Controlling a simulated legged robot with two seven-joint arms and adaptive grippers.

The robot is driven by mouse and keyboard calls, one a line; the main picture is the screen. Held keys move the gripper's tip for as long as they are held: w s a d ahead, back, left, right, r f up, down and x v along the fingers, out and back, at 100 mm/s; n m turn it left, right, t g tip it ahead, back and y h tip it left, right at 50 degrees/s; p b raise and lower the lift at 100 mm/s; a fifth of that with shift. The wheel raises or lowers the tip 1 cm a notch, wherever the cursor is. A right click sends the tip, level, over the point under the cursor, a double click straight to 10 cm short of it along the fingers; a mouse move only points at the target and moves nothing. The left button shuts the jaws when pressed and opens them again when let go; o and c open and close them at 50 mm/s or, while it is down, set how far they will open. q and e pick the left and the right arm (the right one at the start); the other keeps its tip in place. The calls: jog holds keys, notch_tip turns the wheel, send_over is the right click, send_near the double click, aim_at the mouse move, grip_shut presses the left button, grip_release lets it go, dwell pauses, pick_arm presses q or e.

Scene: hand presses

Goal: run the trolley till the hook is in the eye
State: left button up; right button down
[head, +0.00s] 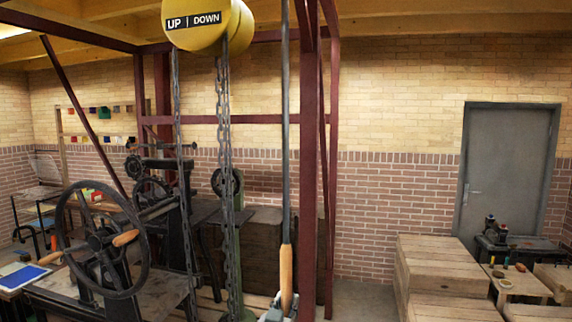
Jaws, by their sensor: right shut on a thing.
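A yellow hoist body (209,24) marked "UP | DOWN" hangs at the top of the picture, cut off by the upper edge. Chains (224,150) hang from it, one strand apart on the left and others close together. I cannot make out a hook or an eye. A long grey rod (286,130) hangs upright to the right of the chains and ends in a wooden handle (286,270). My right gripper (282,308) is at the bottom edge, shut on the lower end of this handle, partly cut off. My left gripper is not in view.
A dark red steel frame (308,180) stands just right of the rod. A press with a large handwheel (103,240) stands at the left, near the chains. Wooden crates (445,275) stand at the right, before a grey door (508,170). Some floor (362,300) is bare between frame and crates.

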jog(key=w+a+p, duration=0.1)
jog(key=w+a, duration=0.1)
jog(key=a, duration=0.5)
jog(key=shift+w+a+f, duration=0.25)
jog(key=shift+a+f, duration=0.1)
jog(key=shift+f, duration=0.05)
jog(key=shift+d, duration=0.1)
jog(key=c, duration=0.8)
grip_release()
jog(key=shift+d, duration=0.15)
jog(key=shift+c, duration=0.2)
jog(key=shift+o, duration=1)
jog(key=shift+w+d, duration=0.1)
jog(key=shift+w, duration=0.05)
jog(key=v, duration=0.9)
jog(key=shift+r+p, duration=0.3)
jog(key=shift+r, duration=0.05)
